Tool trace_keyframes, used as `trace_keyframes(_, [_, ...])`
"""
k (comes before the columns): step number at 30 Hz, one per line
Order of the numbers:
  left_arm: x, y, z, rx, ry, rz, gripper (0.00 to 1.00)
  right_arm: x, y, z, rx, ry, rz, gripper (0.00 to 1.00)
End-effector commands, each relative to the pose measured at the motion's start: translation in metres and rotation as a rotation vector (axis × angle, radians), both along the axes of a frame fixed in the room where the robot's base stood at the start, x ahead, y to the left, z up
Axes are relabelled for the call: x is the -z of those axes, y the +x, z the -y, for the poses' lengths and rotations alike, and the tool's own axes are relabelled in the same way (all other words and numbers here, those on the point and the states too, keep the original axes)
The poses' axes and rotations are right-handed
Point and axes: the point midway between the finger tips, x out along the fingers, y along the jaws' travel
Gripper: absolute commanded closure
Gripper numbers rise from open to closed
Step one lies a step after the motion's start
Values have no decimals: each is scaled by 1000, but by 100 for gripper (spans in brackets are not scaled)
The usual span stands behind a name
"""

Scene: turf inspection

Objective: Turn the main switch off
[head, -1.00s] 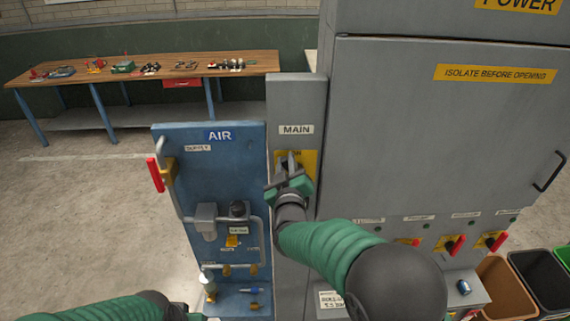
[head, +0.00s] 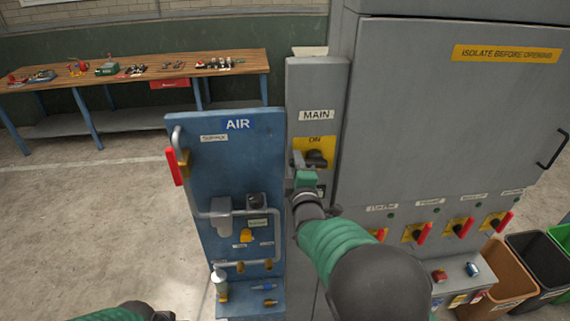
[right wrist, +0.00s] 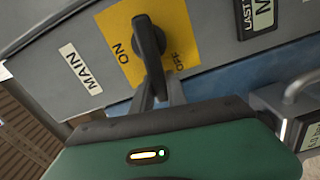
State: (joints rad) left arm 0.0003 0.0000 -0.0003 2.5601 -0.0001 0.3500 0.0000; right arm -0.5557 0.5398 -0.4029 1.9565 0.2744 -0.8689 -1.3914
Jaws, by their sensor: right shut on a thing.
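The main switch (head: 318,158) has a black handle on a yellow plate, under a MAIN label on a tall grey panel. The word ON shows above it in the head view. In the right wrist view the black handle (right wrist: 150,42) lies between the words ON and OFF, its end reaching down between my fingers. My right gripper (head: 299,163) is at the left side of the switch; in the right wrist view its grey fingers (right wrist: 159,96) are closed around the handle's end. Only part of my left arm shows at the bottom; its gripper is out of view.
A blue AIR panel (head: 205,187) with pipes, valves and a red lever stands just left of the switch panel. A large grey cabinet (head: 450,110) is to the right, with several red-handled switches low down. Bins (head: 500,280) stand at lower right; a workbench (head: 140,78) is behind.

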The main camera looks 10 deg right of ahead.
Motion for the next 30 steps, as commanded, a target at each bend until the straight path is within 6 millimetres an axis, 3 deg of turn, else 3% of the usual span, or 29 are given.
trace_keyframes(10, [9,0,0,1,0,0,64,13,-1,-2,-15,-134,-10,100])
trace_keyframes(25, [10,0,0,1,0,0,64,16,-1,-1,-14,-153,-15,100])
trace_keyframes(26, [10,0,0,1,0,0,64,16,-2,-1,-14,-153,-15,80])
trace_keyframes(30, [10,0,0,1,0,0,64,15,-1,0,-13,-153,-12,62])
